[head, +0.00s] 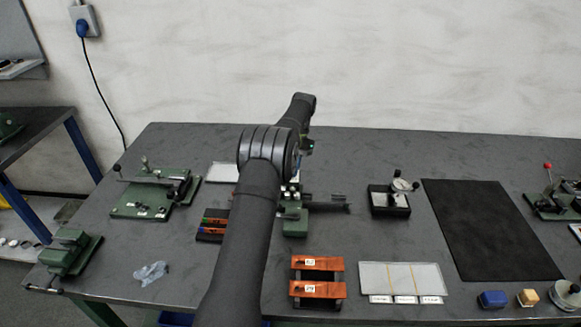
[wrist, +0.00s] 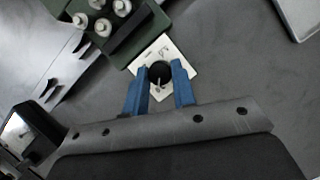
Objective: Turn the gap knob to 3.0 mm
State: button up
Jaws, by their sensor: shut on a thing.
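The gap knob (wrist: 159,71) is a round black knob on a white square dial plate (wrist: 146,58) in the wrist view. My gripper (wrist: 160,77) has its two blue fingers on either side of the knob and is shut on it. A small pale mark shows at the knob's near side. The dial's markings are too small to read, so I cannot tell the setting. The plate adjoins a green machine body (wrist: 147,32) with several pale round posts. In the head view my arm hides the knob and my gripper; part of the green machine (head: 295,222) shows beside the arm.
A rack with coloured marks (head: 212,225) stands left of my arm. Two copper-coloured strips (head: 318,263) lie on a dark holder in front. A small dial device (head: 390,203) and a black mat (head: 480,225) are to the right. A green-based device (head: 150,198) is at left.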

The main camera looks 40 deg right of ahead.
dwell(0.3)
jog(key=o, duration=1)
jog(key=shift+r, duration=0.55)
notch_tip(320, 180, up, 3)
jog(key=shift+r, duration=0.15)
jog(key=s+d+r, duration=0.1)
jog(key=s+r, duration=0.5)
jog(key=s, duration=0.5)
jog(key=shift+s+d+r, duration=0.3)
jog(key=shift+d+r, duration=0.05)
jog(key=shift+d, duration=0.05)
